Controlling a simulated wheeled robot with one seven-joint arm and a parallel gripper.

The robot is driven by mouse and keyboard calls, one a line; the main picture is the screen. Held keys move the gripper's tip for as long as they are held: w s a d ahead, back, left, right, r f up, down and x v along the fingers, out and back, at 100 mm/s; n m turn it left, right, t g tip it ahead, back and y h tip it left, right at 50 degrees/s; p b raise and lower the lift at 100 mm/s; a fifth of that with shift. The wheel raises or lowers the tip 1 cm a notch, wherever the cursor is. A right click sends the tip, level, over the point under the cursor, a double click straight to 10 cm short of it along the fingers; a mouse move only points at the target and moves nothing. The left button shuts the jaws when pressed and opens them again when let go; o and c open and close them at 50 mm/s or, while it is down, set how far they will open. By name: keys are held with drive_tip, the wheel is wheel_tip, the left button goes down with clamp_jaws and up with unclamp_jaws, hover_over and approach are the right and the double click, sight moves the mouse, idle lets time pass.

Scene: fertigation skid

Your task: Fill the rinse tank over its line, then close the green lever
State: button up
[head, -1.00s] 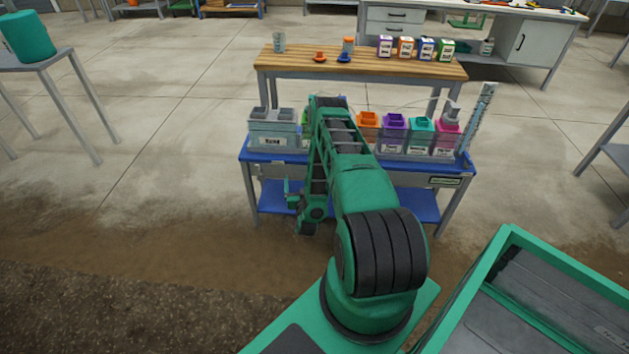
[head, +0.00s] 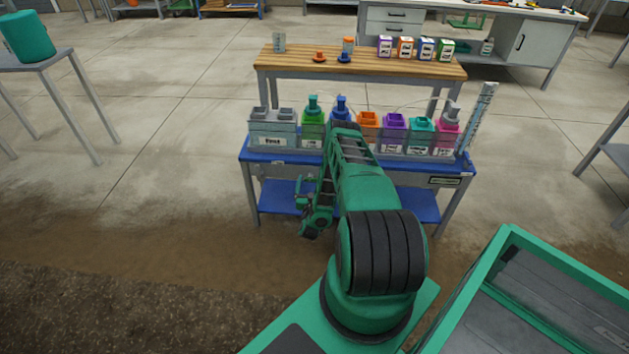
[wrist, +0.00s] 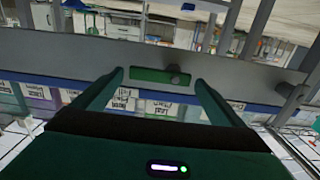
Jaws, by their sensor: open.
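The grey tank (head: 272,139) at the left end of the blue bench has a white label too small to read; I take it as the rinse tank. Its water level and line cannot be made out. My gripper (head: 300,193) is low in front of the bench's left part, partly hidden by its own arm. In the wrist view my gripper (wrist: 160,82) is open and empty. Contact cannot be told.
On the blue bench (head: 240,154) stand several coloured tanks, including green (head: 312,132), orange (head: 368,119), purple (head: 393,122) and pink (head: 447,128). A wooden table (head: 285,60) behind holds small labelled boxes.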

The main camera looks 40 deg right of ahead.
drive_tip(key=shift+x, duration=1.05)
